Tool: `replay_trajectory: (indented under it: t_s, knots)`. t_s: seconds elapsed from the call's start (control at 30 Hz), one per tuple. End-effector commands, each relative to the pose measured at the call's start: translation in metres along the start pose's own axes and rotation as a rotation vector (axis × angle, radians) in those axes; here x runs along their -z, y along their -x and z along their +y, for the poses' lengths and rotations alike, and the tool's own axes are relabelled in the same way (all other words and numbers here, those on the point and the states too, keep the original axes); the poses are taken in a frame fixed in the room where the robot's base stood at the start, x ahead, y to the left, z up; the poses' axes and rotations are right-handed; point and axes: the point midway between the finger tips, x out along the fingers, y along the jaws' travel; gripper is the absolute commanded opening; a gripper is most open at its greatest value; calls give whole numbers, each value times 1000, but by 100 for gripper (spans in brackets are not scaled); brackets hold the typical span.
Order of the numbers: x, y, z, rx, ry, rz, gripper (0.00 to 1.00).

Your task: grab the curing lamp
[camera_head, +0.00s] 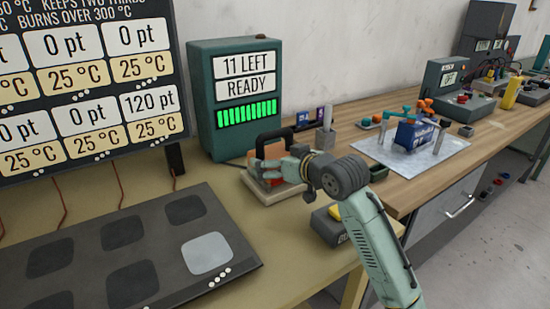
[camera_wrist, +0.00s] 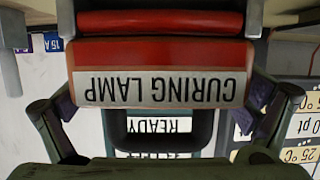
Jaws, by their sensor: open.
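My gripper (camera_head: 295,170) is at the lamp's right side in the head view. In the wrist view my gripper (camera_wrist: 160,60) is open, with one finger on each side of the lamp. I cannot tell whether either finger touches it. My gripper and wrist partly hide the lamp in the head view.
A green charger box (camera_head: 234,97) reading "11 LEFT READY" stands behind the lamp. A dark plate with square pads (camera_head: 130,250) lies at left. A yellow and dark box (camera_head: 328,222) sits under my wrist. A grey metal sheet (camera_head: 412,150) with a blue part lies at right.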

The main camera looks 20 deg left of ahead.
Motion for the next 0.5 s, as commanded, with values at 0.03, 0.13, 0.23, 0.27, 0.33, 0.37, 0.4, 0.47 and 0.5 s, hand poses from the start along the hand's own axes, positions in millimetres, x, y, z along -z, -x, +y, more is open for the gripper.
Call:
replay_trajectory:
  t_s: [0.03,0.13,0.23,0.27,0.33,0.37,0.4,0.47,0.5]
  knots:
    - [0,0,0,0,0,0,100]
    - [0,0,0,0,0,0,95]
    - [0,0,0,0,0,0,88]
    - [0,0,0,0,0,0,86]
    - [0,0,0,0,0,0,81]
    - [0,0,0,0,0,0,79]
    - [0,0,0,0,0,0,77]
    - [0,1,0,0,0,0,73]
    - [0,1,0,0,0,0,70]
